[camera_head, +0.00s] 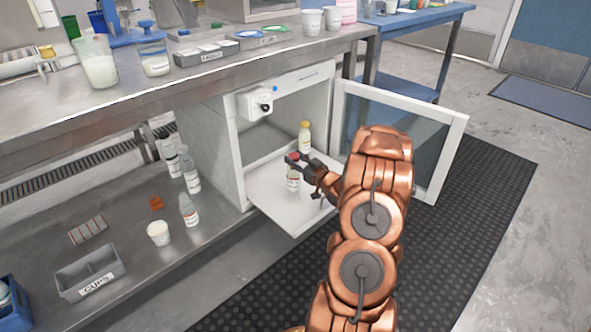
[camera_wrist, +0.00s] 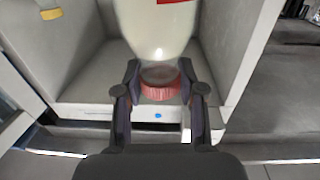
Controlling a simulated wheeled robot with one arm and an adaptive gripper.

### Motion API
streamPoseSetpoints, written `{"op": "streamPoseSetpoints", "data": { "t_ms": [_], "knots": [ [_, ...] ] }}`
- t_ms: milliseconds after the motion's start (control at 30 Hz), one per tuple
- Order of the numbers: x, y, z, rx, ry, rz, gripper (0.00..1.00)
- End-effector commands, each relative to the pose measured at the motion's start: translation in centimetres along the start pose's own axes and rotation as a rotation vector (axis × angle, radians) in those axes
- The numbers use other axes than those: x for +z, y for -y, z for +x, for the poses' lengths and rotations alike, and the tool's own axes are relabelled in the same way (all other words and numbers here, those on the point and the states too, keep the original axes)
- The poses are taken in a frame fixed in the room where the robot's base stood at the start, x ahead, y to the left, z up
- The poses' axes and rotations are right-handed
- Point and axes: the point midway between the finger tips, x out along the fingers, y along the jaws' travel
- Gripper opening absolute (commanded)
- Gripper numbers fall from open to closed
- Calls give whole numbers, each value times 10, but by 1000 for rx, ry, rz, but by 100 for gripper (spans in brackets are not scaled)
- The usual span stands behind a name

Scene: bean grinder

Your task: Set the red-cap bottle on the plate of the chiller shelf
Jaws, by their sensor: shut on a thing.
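The red-cap bottle (camera_head: 293,182) is upright, white with a label, over the pulled-out white plate (camera_head: 283,212) of the chiller shelf. My gripper (camera_head: 293,160) is shut on its red cap from the right side. In the wrist view, the gripper (camera_wrist: 161,88) has a finger on each side of the red cap (camera_wrist: 160,92), and the bottle's white body (camera_wrist: 155,30) shows beyond it. I cannot tell whether the bottle's base touches the plate. The chiller (camera_head: 222,150) is open under the bench.
A yellow-cap bottle (camera_head: 305,138) stands behind the held bottle. The chiller's glass door (camera_head: 437,150) is swung open to the right, beside my arm. Several bottles, a white cup (camera_head: 158,233) and a grey cups tray (camera_head: 90,272) are on the lower shelf at left.

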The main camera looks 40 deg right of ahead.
Motion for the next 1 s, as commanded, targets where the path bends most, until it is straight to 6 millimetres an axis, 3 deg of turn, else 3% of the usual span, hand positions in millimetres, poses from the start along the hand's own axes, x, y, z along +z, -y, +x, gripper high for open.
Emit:
{"op": "streamPoseSetpoints", "data": {
  "t_ms": [267,667,700,900,1000],
  "knots": [
    [34,0,0,0,1,1,0],
    [36,0,0,0,1,0,0],
    [36,0,0,0,1,-1,43],
    [36,0,0,0,1,0,64],
    [36,0,0,0,1,0,64]
  ]
}}
